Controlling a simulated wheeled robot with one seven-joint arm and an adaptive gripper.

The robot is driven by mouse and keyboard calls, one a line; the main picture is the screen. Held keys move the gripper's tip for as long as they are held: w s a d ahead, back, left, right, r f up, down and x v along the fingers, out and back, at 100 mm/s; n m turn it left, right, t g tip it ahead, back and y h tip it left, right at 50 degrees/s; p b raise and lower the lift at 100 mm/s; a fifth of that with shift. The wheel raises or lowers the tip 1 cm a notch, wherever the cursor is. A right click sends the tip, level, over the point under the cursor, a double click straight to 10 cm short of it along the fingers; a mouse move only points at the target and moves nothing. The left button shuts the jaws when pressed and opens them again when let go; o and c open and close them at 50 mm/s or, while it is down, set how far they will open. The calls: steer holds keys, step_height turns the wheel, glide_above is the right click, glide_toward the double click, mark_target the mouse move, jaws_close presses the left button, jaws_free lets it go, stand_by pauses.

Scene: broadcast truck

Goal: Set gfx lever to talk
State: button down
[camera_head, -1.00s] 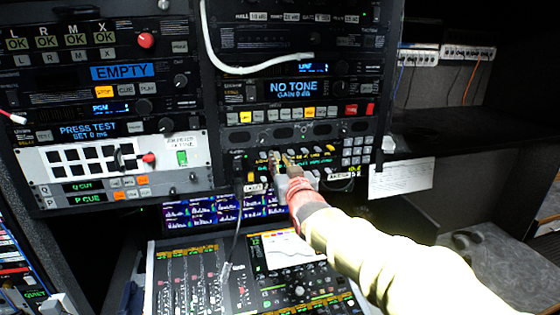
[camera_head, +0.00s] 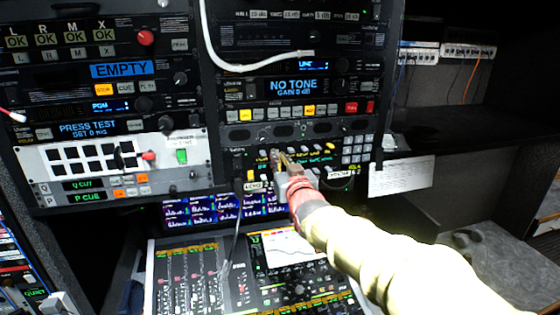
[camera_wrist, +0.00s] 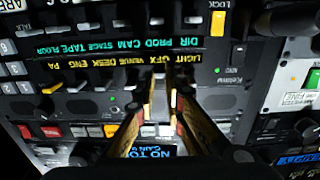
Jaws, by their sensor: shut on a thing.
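The intercom panel (camera_head: 318,148) is in the lower right rack in the head view, with two rows of small levers. In the wrist view it appears upside down, and the GFX label (camera_wrist: 157,59) shows in green or yellow letters. My gripper (camera_head: 280,160) reaches the panel from the lower right. In the wrist view my gripper (camera_wrist: 160,82) has its two fingers on either side of the lever under GFX, shut on it.
A yellow LOCK switch (camera_wrist: 218,22) is on the same panel. A mixing desk (camera_head: 160,275) lies below the racks. A white cable (camera_head: 215,50) hangs over the upper rack.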

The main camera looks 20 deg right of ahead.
steer(key=shift+f+b, duration=0.25)
steer(key=shift+b, duration=0.55)
steer(key=t+b, duration=0.1)
steer(key=b, duration=0.2)
steer(key=shift+f, duration=0.2)
steer(key=b, duration=0.4)
steer(key=shift+f+t+b, duration=0.1)
steer(key=shift+t+b, duration=0.25)
steer(key=shift+t, duration=0.05)
steer(key=c, duration=2.1)
jaws_free()
steer(key=shift+w, duration=0.2)
steer(key=shift+c, duration=0.2)
steer(key=shift+s, duration=0.15)
steer(key=shift+s, duration=0.1)
